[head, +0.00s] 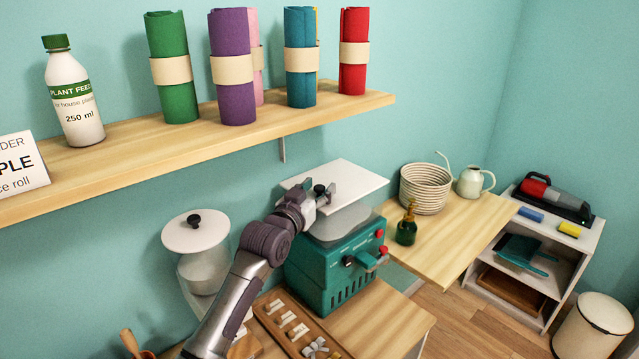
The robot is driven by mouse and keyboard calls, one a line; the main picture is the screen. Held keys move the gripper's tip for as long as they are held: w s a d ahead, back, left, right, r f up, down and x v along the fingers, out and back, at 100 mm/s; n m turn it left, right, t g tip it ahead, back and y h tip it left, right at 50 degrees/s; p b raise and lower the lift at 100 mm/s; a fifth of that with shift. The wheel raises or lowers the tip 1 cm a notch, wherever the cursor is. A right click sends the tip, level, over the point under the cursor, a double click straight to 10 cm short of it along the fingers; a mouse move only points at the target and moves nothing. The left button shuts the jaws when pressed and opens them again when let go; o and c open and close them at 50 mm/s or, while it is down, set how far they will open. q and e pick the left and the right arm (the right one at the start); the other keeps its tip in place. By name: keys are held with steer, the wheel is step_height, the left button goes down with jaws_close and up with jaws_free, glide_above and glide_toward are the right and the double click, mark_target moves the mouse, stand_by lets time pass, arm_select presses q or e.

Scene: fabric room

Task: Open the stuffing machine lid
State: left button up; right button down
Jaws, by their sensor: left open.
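The stuffing machine (335,268) is a teal box with red knobs on its front, standing on the wooden worktop below the shelf. A pale hopper (342,222) rises from its top. A flat white square lid (350,180) lies over the hopper, with a small dark knob at its near left part. My left gripper (325,192) is open at the lid's near left part, by the knob. I cannot tell whether its fingers touch the knob or the lid. My arm hides part of the machine's left side. My right gripper is out of view.
A white canister with a round lid (196,232) stands left of my arm. A tray of small parts (290,330) lies in front of the machine. A wooden shelf (190,143) overhangs behind.

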arm_select(q)
steer(key=shift+w+d+f, duration=0.1)
steer(key=shift+w+d, duration=0.15)
steer(key=shift+w, duration=0.4)
steer(key=shift+s, duration=0.1)
jaws_close()
